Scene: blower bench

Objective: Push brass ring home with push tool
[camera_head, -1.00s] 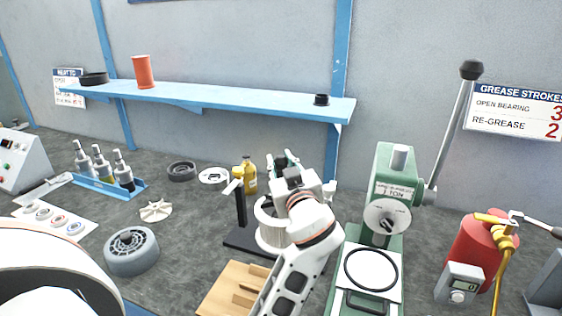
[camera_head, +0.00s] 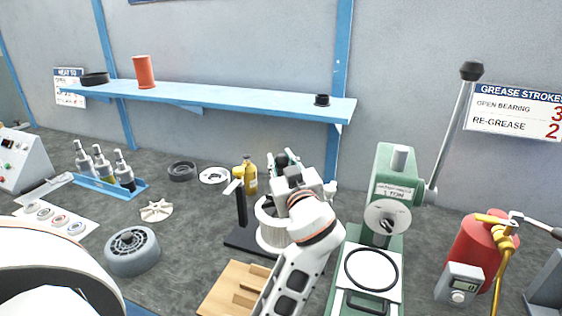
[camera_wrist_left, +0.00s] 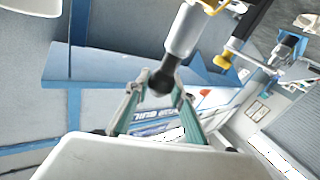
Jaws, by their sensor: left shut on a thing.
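My left gripper (camera_head: 284,160) is above the pale ribbed housing (camera_head: 268,236) on a dark stand (camera_head: 241,212), partly covering it. In the left wrist view its two teal fingers (camera_wrist_left: 159,88) are shut on the dark round end of the push tool (camera_wrist_left: 185,32). The tool's pale grey cylinder points away from the fingers. Something yellow shows by its far end; I cannot tell whether this is the brass ring. The seat inside the housing is hidden. My right gripper is not in view.
A green press (camera_head: 392,190) with a tall lever stands right of the housing. A blue rack (camera_head: 108,188) of tools and a grey rotor (camera_head: 132,252) are at left. A shelf (camera_head: 215,97) runs overhead.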

